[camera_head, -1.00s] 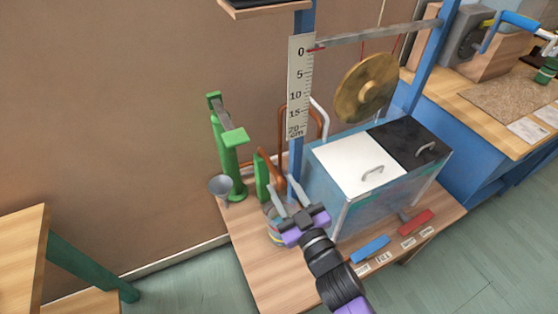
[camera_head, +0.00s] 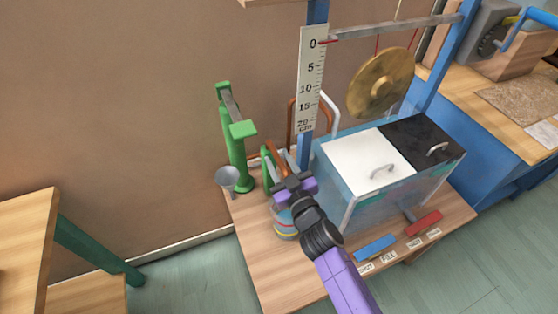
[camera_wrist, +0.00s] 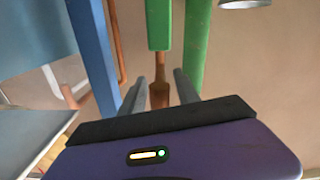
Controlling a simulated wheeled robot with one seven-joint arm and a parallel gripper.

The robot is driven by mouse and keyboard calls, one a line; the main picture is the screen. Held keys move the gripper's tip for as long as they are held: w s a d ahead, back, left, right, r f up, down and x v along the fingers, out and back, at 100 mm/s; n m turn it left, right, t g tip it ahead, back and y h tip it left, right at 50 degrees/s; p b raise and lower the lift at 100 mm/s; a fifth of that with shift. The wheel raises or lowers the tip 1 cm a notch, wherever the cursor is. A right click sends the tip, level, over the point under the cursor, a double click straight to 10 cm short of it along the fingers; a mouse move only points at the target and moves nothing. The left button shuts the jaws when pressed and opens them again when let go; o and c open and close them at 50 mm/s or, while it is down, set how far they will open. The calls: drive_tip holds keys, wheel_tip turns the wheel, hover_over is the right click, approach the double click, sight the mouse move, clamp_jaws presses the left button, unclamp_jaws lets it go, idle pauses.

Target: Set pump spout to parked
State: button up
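A brown, copper-coloured bar (camera_head: 277,156), which looks like the pump spout, stands beside a short green upright (camera_head: 265,170) on the wooden bench. In the wrist view the bar (camera_wrist: 160,92) shows between my two grey fingers, with a narrow gap on each side. My gripper (camera_head: 279,168) is open, its fingers pointing at the bar and partly hidden behind its purple body in the head view. The wrist view shows my gripper (camera_wrist: 160,85) close to the bar; I cannot tell whether they touch. Green parts (camera_wrist: 158,25) rise just beyond the fingertips.
A taller green stand (camera_head: 237,150) and a grey funnel (camera_head: 228,178) are at the left. A blue post with a scale (camera_head: 310,75) and a clear tank (camera_head: 345,195) with white and black lids stand close right. A round tin (camera_head: 284,222) is below my gripper. A gong (camera_head: 381,83) hangs behind.

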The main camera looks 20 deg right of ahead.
drive_tip(key=shift+w, duration=0.1)
clamp_jaws()
drive_tip(key=shift+d, duration=0.1)
idle(1.3)
